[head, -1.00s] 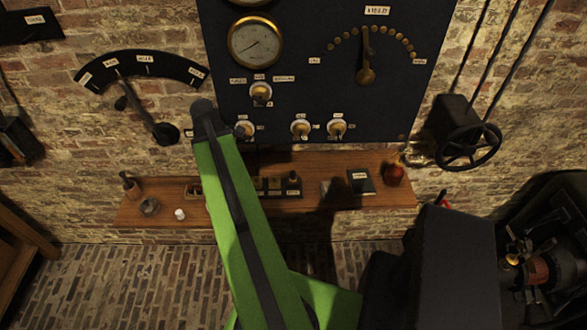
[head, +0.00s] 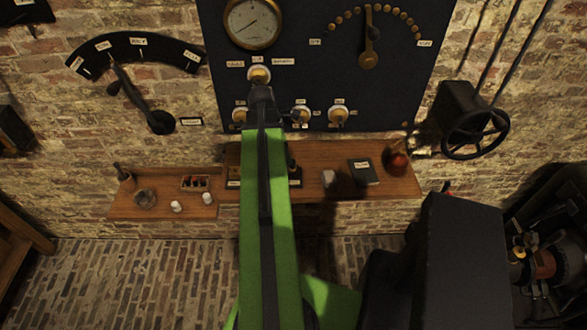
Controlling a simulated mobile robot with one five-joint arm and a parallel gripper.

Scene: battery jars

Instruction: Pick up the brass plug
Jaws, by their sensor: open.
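I cannot make out the brass plug for certain. A dark block with small labels (head: 295,182) stands on the wooden shelf, mostly hidden behind my green arm. A small upright dark piece (head: 292,165) shows at its right end; whether it is the plug is too small to tell. My gripper (head: 262,93) is the dark end of my arm, seen from behind, in front of the lower part of the black panel and above the shelf. It is open, and its fingertips are not clear. I see nothing held in it.
The black panel (head: 300,50) with gauge and knobs rises behind. A handwheel (head: 475,133) juts out at right.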

